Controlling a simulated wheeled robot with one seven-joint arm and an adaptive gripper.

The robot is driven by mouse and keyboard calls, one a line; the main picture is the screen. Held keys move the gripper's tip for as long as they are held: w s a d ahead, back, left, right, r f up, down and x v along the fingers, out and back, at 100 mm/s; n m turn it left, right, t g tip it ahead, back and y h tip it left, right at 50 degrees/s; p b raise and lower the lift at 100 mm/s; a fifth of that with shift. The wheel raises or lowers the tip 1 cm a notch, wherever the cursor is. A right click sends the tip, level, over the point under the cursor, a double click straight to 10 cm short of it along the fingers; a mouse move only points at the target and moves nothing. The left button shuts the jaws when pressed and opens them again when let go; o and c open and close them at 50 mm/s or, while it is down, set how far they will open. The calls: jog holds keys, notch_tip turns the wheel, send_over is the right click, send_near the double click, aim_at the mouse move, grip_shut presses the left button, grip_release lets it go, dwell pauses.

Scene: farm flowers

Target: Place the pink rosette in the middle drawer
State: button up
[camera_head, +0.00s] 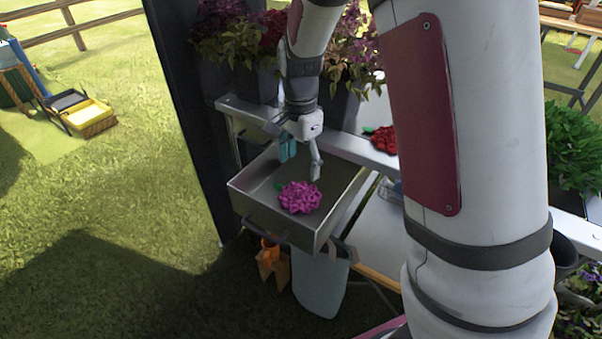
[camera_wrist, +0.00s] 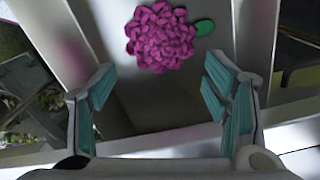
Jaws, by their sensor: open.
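The pink rosette (camera_head: 299,197), a ruffled flower with a green leaf, lies in an open grey metal drawer (camera_head: 273,229), near its front. The frames do not show clearly which drawer of the unit this is. My gripper (camera_head: 302,160) is open and empty above the back part of the drawer. In the wrist view, the rosette (camera_wrist: 160,38) lies beyond the two teal-padded fingers (camera_wrist: 165,100), apart from both, with its leaf to the right. The drawer's side wall (camera_wrist: 210,45) also shows there.
A red flower (camera_head: 381,139) lies on the surface to the right of the drawer. Potted plants (camera_head: 245,50) stand behind, by a dark post (camera_head: 190,110). An orange object (camera_head: 272,266) and a pale bluish container (camera_head: 320,285) are below the drawer. Open grass is at left.

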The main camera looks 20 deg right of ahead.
jog(key=shift+r, duration=1.35)
jog(key=s+a+r+n+y, duration=0.1)
jog(key=s+r+n, duration=0.5)
jog(key=s+r, duration=0.65)
jog(key=s+n+t+h, duration=0.1)
jog(key=s+n, duration=0.7)
jog(key=s, duration=1.2)
jog(key=shift+s, duration=0.2)
jog(key=shift+d+r, duration=0.1)
notch_tip(320, 180, up, 17)
jog(key=t+p, duration=0.3)
jog(key=p, duration=1.2)
jog(key=shift+p, duration=0.3)
